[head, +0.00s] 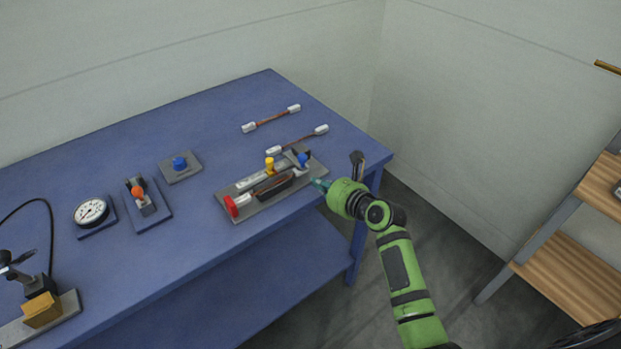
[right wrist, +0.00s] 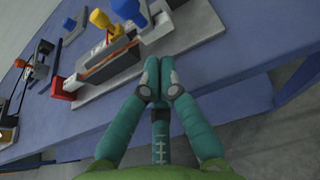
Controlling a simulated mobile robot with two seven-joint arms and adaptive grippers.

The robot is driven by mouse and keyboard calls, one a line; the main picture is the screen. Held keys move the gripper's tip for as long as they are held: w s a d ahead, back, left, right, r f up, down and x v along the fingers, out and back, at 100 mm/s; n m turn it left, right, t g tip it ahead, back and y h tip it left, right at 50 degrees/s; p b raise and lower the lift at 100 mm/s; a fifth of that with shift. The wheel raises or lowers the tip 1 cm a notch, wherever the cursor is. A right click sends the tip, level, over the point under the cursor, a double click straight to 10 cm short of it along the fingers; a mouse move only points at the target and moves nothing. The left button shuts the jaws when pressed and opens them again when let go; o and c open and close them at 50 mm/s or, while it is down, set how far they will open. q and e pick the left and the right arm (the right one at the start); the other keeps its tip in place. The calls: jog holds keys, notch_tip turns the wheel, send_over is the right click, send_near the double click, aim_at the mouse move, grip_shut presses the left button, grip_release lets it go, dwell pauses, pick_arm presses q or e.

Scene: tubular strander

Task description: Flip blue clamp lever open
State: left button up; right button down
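The blue clamp lever knob (head: 303,159) is at the right end of a grey fixture plate (head: 228,209) on the blue bench. It also shows at the top of the right wrist view (right wrist: 126,8), where its upper part is near the frame edge. My right gripper (head: 318,184) is just right of and in front of the fixture's right end, apart from the lever. In the right wrist view its two teal fingers (right wrist: 158,78) are together, with nothing visible between them. My left gripper is not in view.
The fixture also carries a yellow knob (head: 269,163), a red handle (head: 231,206) and a dark block. Two cable pieces (head: 271,119) lie behind. A blue button (head: 179,163), an orange-knobbed device (head: 138,192) and a gauge (head: 91,211) stand left. A wooden shelf (head: 570,285) stands right.

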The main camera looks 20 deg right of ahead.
aim_at(303, 174)
jog(key=x, duration=0.3)
jog(key=shift+w+f, duration=0.1)
jog(key=shift+w, duration=0.2)
jog(key=shift+w+a+f, duration=0.15)
jog(key=shift+w+a, duration=0.05)
jog(key=shift+w, duration=0.15)
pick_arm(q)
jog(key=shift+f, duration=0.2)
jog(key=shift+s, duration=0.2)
